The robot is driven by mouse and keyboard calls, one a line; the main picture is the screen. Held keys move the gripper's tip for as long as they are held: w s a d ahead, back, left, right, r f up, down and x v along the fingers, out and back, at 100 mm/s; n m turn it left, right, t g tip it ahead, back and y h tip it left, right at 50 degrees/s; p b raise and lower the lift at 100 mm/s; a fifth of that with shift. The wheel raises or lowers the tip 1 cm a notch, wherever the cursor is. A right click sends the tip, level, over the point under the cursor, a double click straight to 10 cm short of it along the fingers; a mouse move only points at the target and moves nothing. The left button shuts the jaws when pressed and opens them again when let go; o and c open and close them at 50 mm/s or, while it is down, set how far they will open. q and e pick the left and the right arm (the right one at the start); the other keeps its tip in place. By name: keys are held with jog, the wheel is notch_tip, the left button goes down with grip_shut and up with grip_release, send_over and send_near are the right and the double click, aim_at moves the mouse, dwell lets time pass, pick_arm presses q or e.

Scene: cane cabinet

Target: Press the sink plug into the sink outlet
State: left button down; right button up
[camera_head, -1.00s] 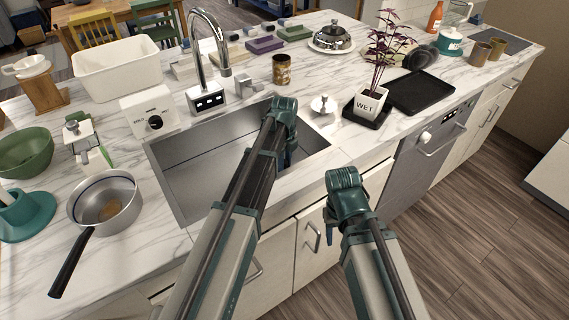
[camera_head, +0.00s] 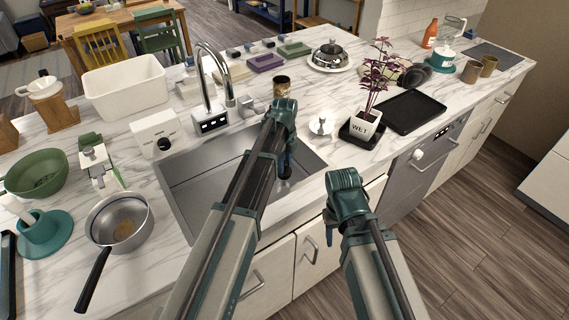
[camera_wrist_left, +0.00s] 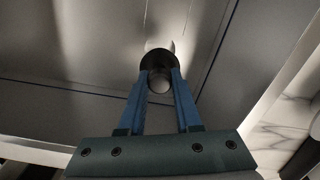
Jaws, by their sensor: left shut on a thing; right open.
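The steel sink basin (camera_head: 195,178) is set in the marble counter. My left gripper (camera_head: 286,160) reaches down inside it at the right side, its blue fingers partly hidden by my arm. It is shut on a small dark round thing with a pale stem, which I take for the sink plug (camera_wrist_left: 158,61); it shows between the fingertips in the left wrist view. The outlet cannot be made out clearly, and I cannot tell whether the plug touches it. My right gripper (camera_head: 329,226) hangs in front of the counter, open and mostly hidden by its wrist.
The faucet (camera_head: 212,85) arches behind the basin. A brown cup (camera_head: 281,86) and a small silver knobbed lid (camera_head: 321,126) stand near its rim. A potted plant (camera_head: 366,124) is to the right, a saucepan (camera_head: 118,222) to the left. The basin's left part is clear.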

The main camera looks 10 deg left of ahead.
aim_at(284, 175)
pick_arm(q)
jog(key=shift+f+b, duration=2.85)
jog(key=shift+f, duration=0.15)
jog(key=shift+f+b, duration=1.85)
jog(key=c, duration=0.5)
grip_release()
notch_tip(284, 175, up, 14)
jog(key=p, duration=1.4)
